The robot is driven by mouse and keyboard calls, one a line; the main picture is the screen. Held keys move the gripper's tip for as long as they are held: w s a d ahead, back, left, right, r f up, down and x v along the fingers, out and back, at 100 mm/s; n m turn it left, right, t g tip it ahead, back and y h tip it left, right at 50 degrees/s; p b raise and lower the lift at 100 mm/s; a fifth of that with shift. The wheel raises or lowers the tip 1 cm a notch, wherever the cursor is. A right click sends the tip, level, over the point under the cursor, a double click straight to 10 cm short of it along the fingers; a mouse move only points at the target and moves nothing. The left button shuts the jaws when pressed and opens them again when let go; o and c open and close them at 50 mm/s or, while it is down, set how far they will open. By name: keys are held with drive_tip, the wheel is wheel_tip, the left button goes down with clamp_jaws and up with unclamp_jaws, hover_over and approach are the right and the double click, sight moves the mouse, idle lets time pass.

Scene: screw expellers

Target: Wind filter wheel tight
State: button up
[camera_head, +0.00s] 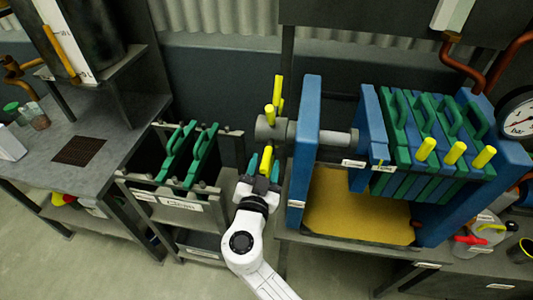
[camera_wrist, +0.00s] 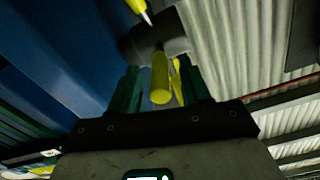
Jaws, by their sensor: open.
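The filter wheel is a grey hub (camera_head: 268,130) on a shaft at the left of the press, with yellow handles pointing out. Two of its handles, an upper one (camera_head: 279,90) and a shorter one (camera_head: 269,115), stand above the hub. A lower yellow handle (camera_head: 266,159) lies between the teal fingertips of my gripper (camera_head: 262,172). My gripper is open around it, just below the hub. In the wrist view the same handle (camera_wrist: 160,85) shows between the fingers, with the grey hub (camera_wrist: 150,42) beyond. Whether a finger touches the handle I cannot tell.
The blue end plate (camera_head: 305,140) stands close to the right of my gripper. Blue and green filter plates (camera_head: 420,130) fill the press above a yellow tray (camera_head: 350,215). A rack with green-handled plates (camera_head: 185,160) stands to the left. A grey worktable (camera_head: 75,135) is further left.

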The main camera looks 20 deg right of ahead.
sight(266, 158)
drive_tip(key=shift+x, duration=1.65)
clamp_jaws()
